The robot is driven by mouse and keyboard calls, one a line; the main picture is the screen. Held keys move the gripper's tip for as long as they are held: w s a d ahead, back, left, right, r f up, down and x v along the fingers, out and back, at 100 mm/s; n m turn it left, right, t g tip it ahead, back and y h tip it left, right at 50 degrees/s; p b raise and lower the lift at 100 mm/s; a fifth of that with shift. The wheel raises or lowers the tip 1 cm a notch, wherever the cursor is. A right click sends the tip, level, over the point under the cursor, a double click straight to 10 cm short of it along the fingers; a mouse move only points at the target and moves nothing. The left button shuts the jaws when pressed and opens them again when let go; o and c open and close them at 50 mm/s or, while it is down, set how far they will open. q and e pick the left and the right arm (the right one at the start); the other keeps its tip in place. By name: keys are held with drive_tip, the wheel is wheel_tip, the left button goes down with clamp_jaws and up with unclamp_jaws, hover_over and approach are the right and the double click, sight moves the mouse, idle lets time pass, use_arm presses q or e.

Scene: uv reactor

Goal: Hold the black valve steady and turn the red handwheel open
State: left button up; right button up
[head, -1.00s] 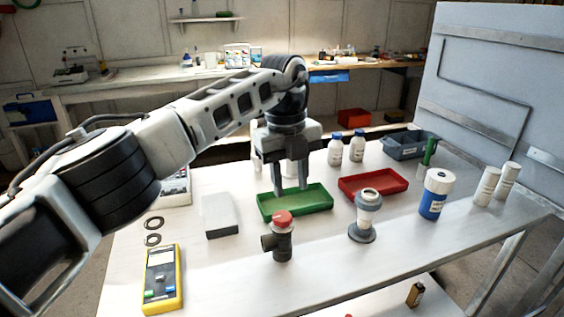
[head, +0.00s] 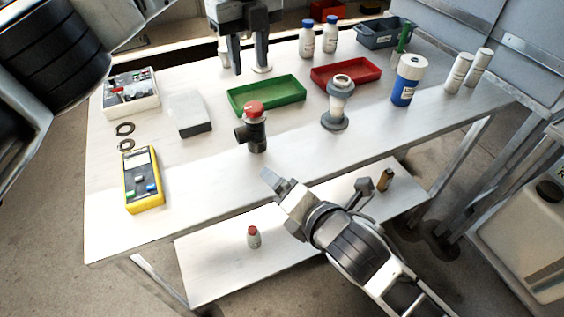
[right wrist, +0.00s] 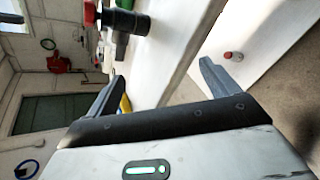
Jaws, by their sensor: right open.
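The black valve (head: 257,137) stands upright on the white table with a side port facing left. Its red handwheel (head: 253,108) is on top. In the right wrist view the valve (right wrist: 127,20) and handwheel (right wrist: 90,13) appear sideways at the top. My left gripper (head: 250,71) is open and empty behind the green tray, beyond the valve. My right gripper (head: 315,178) is open and empty near the table's front edge, to the right of and nearer than the valve. Its two fingers (right wrist: 162,72) are wide apart in the right wrist view. Neither gripper touches the valve.
The green tray (head: 232,103) is behind the valve, and a grey-white fitting (head: 337,105) stands to its right. A red-capped bottle (head: 253,237) stands on the lower shelf. Table space immediately around the valve is clear.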

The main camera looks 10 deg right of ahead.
sight(254, 137)
wheel_tip(254, 137, up, 6)
drive_tip(key=w+a+n+t, duration=0.1)
drive_tip(key=w+n, duration=0.1)
drive_tip(key=n, duration=0.9)
drive_tip(key=x, duration=1.5)
drive_tip(key=shift+w+f, duration=0.2)
drive_tip(key=shift+f, duration=0.05)
